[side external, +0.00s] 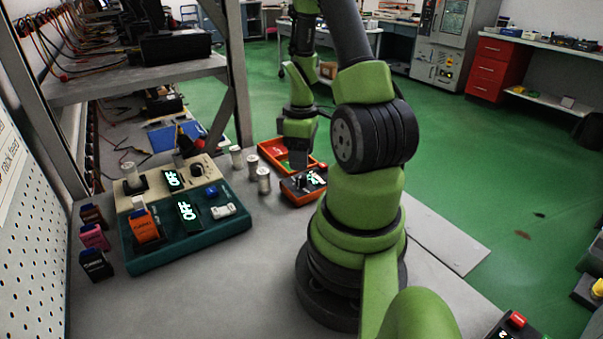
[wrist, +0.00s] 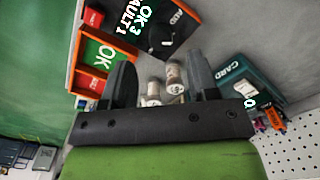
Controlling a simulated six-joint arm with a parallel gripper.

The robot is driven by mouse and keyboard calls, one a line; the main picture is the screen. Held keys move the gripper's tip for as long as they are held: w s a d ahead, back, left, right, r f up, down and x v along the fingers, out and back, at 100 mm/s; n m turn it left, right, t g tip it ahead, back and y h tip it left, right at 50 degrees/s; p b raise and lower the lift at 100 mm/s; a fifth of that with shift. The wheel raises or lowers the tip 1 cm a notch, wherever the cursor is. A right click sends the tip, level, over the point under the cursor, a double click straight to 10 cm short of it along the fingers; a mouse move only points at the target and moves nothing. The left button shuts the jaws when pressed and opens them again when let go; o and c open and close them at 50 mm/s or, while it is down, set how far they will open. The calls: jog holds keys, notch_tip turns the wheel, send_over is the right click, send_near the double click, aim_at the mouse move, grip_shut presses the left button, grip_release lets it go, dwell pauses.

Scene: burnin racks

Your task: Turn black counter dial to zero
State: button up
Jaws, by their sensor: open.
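The black counter (wrist: 182,38) is at the top of the wrist view, with a lit display (wrist: 132,20) reading OK 3 and FAULT 1. In the side view the black counter (side external: 297,190) lies on the bench, partly beside my arm. My gripper (wrist: 158,64) is open, with nothing held between its fingers.
White cylinders (side external: 264,181) stand left of the counter. An orange tray (side external: 272,147) with a green part is behind it. A teal device (side external: 150,258) and a beige device (side external: 208,165), both showing OFF, stand left. A metal shelf rises at the left.

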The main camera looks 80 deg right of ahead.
aim_at(301, 176)
jog(key=shift+f, duration=2.65)
jog(key=shift+c, duration=0.4)
jog(key=c, duration=0.8)
jog(key=shift+c, duration=0.2)
jog(key=shift+m, duration=0.3)
jog(key=m, duration=1.1)
jog(key=shift+m, duration=0.3)
